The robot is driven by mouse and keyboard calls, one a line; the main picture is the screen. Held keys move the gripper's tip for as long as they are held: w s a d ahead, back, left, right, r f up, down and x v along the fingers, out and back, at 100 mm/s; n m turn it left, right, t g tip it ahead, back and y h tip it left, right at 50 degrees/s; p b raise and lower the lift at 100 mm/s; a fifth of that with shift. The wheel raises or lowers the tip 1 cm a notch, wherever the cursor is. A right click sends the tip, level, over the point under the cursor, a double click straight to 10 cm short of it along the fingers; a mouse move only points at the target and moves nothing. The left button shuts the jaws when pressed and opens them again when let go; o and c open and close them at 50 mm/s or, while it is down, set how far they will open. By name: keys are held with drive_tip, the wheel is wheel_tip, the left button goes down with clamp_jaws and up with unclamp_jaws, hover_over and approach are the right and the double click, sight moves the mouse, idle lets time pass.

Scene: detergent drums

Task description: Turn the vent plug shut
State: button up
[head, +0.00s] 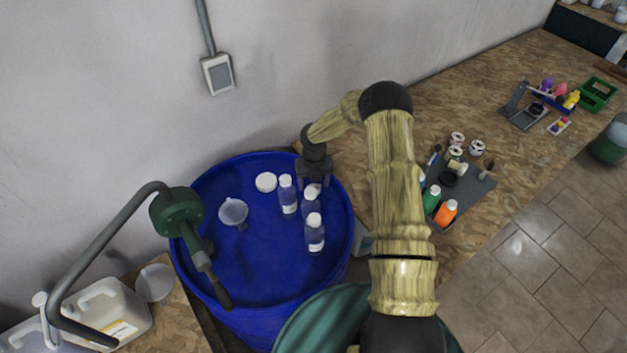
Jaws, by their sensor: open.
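A blue drum (262,258) stands against the wall, its lid seen from above. A flat white round cap (266,182) sits near the rear of the lid; I cannot tell whether it is the vent plug. No other plug is clearly seen. My gripper (313,187) points down over the right rear of the lid, to the right of the white cap and apart from it. Its jaws are open, and it hides part of the lid below it. I cannot tell whether its fingertips touch anything.
Three small bottles with white caps (314,236) stand close to my gripper. A clear funnel (233,212) and a green pump with a bent pipe (178,214) are at left. A green drum (315,320) stands in front. A grey tray (480,190) with bottles is right.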

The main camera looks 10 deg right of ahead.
drive_tip(key=c, duration=1)
